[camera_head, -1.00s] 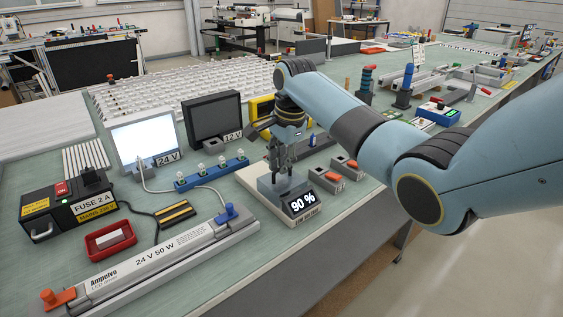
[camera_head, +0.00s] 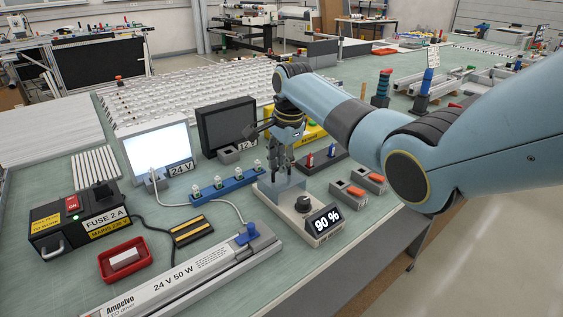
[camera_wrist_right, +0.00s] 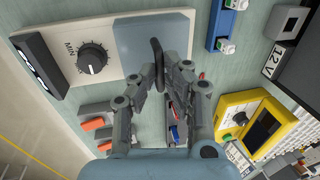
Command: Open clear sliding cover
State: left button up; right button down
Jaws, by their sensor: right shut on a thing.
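The bluish clear sliding cover (camera_head: 291,190) sits on the cream dimmer box (camera_head: 317,239), at the end away from its 90 % display. In the right wrist view the cover (camera_wrist_right: 134,38) lies beside the black knob (camera_wrist_right: 92,58), which is uncovered; the knob also shows in the head view (camera_head: 304,204). My right gripper (camera_head: 282,166) is above the cover. In the wrist view its fingers (camera_wrist_right: 158,76) are shut on the cover's dark handle (camera_wrist_right: 157,50). My left gripper is not in view.
A blue strip with several sockets (camera_head: 226,186) and a 24 V lit panel (camera_head: 158,151) stand left of the box. Grey blocks with orange switches (camera_head: 348,193) are to its right. A yellow meter (camera_wrist_right: 255,122) is near my gripper. A long LED driver (camera_head: 190,281) lies in front.

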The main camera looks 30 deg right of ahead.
aim_at(286, 184)
jog(key=c, duration=1.8)
grip_release()
jog(key=shift+w, duration=0.1)
jog(key=shift+o, duration=2)
jog(key=shift+r, duration=0.3)
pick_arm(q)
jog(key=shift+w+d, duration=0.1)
pick_arm(e)
notch_tip(286, 184, up, 11)
jog(key=s, duration=0.2)
jog(key=shift+s, duration=0.25)
jog(key=shift+d, duration=0.1)
